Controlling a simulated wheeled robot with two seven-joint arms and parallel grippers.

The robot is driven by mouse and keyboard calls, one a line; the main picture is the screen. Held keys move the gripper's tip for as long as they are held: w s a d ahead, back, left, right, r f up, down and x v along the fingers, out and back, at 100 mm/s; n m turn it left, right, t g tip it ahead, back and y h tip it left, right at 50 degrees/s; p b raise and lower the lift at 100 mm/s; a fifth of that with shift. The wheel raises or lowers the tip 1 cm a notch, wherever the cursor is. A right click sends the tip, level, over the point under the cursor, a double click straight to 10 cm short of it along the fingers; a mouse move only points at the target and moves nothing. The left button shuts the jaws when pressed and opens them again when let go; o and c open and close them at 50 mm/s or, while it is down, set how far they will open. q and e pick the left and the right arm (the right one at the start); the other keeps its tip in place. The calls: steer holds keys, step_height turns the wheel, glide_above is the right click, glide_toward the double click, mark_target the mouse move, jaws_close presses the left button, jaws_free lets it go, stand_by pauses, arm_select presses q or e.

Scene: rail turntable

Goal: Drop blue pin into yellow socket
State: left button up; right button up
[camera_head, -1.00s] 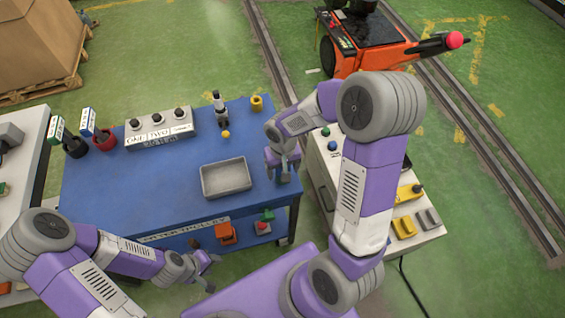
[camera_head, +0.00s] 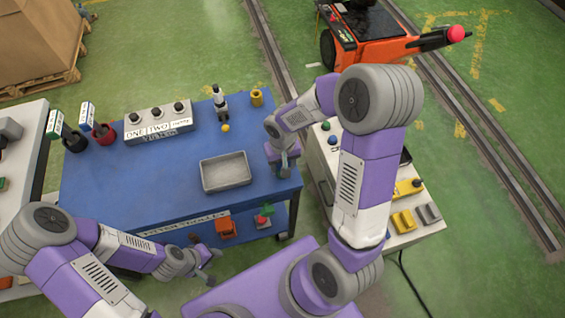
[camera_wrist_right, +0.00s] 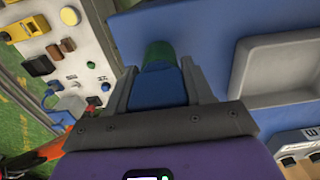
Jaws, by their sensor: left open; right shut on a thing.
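In the right wrist view my right gripper (camera_wrist_right: 162,85) is shut on a blue pin (camera_wrist_right: 158,88). A green round part (camera_wrist_right: 158,52) shows at its far end; I cannot tell whether it belongs to the pin. In the head view my right gripper (camera_head: 283,162) is over the right edge of the blue trolley top (camera_head: 130,185), and the pin is too small to make out. The yellow socket (camera_head: 256,97) stands upright at the back right corner, apart from the gripper. My left gripper (camera_head: 207,270) is open and empty in front of the trolley.
A grey tray (camera_head: 226,186) lies near my right gripper. A white console (camera_head: 345,190) stands right.

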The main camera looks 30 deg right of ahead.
steer(key=shift+c, duration=0.6)
steer(key=shift+r, duration=0.1)
steer(key=shift+r+p, duration=0.5)
steer(key=shift+r, duration=0.15)
steer(key=shift+r+p, duration=2.15)
steer(key=shift+r, duration=0.85)
steer(key=shift+r, duration=0.1)
steer(key=shift+r+p, duration=1.85)
steer(key=shift+r, duration=0.55)
